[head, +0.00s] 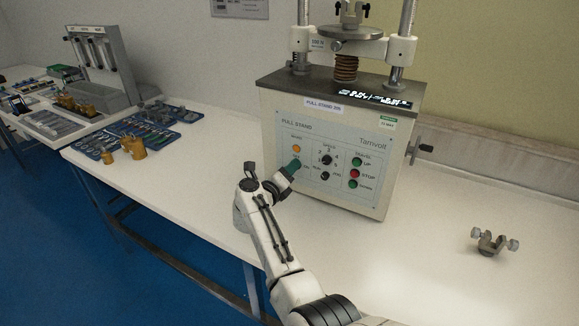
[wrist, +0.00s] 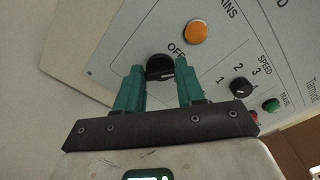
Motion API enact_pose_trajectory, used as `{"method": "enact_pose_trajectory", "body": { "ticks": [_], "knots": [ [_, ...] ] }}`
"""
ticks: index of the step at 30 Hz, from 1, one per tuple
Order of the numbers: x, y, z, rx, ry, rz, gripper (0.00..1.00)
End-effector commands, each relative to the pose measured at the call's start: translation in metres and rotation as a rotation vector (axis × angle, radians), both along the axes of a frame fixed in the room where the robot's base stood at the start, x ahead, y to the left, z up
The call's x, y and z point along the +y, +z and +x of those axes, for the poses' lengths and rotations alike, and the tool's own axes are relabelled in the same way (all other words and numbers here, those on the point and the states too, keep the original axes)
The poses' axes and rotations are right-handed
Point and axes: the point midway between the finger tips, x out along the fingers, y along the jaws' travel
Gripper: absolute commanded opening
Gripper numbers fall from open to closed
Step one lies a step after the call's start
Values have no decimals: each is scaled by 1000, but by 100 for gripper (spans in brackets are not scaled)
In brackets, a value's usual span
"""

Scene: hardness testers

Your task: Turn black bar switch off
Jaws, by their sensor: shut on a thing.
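The black bar switch (wrist: 159,67) is on the front panel of the pull stand, below an orange lamp (wrist: 197,32) and beside the printed word OFF. My gripper (wrist: 159,70) has teal fingers, one on each side of the switch, and is shut on it. In the head view my gripper (head: 294,164) is at the left part of the panel and hides the switch. The switch's bar direction is hard to tell, as the fingers cover its sides.
The pull stand (head: 280,112) stands on a white bench (head: 205,170). A metal clamp (head: 490,241) lies at the right. Blue trays (head: 90,146) are at the left.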

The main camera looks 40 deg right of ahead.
Motion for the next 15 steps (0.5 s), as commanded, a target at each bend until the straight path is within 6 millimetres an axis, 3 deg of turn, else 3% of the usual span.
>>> {"method": "enact_pose_trajectory", "body": {
  "ticks": [15],
  "knots": [
    [2,-1,2,429,5,-154,8]
  ]
}}
